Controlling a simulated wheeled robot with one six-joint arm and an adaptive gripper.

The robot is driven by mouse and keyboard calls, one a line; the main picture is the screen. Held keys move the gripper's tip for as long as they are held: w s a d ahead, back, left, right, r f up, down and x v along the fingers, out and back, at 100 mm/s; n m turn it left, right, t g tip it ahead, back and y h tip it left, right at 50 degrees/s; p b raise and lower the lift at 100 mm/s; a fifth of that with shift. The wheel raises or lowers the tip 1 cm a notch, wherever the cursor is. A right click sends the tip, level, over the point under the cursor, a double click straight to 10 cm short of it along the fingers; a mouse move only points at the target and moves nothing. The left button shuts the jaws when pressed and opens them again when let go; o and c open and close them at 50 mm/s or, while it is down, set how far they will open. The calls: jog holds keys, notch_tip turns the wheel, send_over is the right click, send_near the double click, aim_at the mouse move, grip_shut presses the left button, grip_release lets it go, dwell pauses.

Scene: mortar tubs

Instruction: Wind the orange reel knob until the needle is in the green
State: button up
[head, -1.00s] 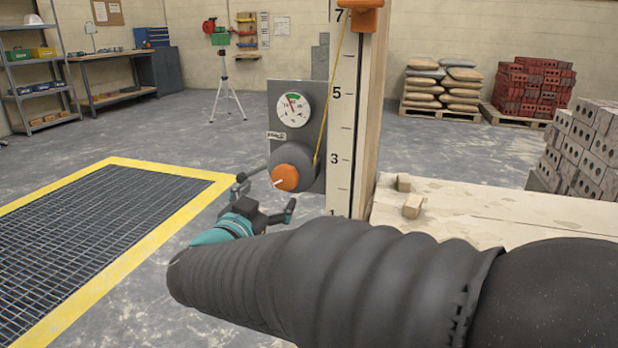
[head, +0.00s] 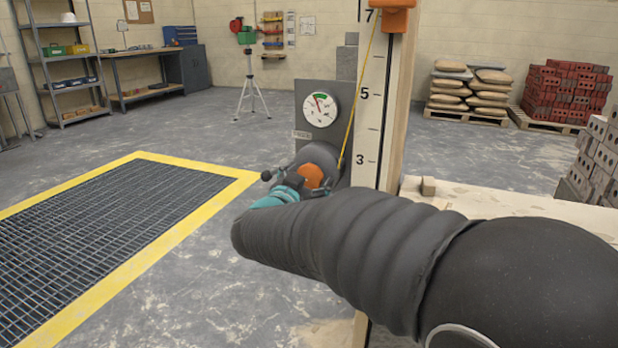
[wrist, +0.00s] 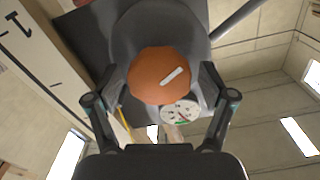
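The orange reel knob (head: 311,175) sits on a grey drum on the upright panel. In the wrist view the knob (wrist: 155,70) has a white bar mark, tilted up to the right. My gripper (head: 293,181) is at the knob, partly hidden by my arm in the head view. In the wrist view its open fingers (wrist: 160,82) stand either side of the knob, with apparent gaps. The round gauge (head: 320,108) is above the drum, with a green band at its top. Its needle points up and left, near the band's left end; the exact overlap is too small to tell.
A yellow cord (head: 360,95) runs from the drum up beside a numbered scale board (head: 371,100) to an orange block (head: 392,18). A pale tabletop (head: 480,200) lies right of the board. A yellow-edged floor grate (head: 150,158) lies left.

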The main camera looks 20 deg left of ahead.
jog(key=c, duration=0.8)
jog(key=shift+f+m+b, duration=0.2)
jog(key=shift+m+b, duration=0.6)
jog(key=m+b, duration=0.1)
jog(key=m, duration=0.2)
jog(key=shift+r+b, duration=0.15)
jog(key=shift+b, duration=0.25)
jog(key=o, duration=1.2)
jog(key=shift+c, duration=0.2)
jog(key=s, duration=1.2)
jog(key=shift+a, duration=0.45)
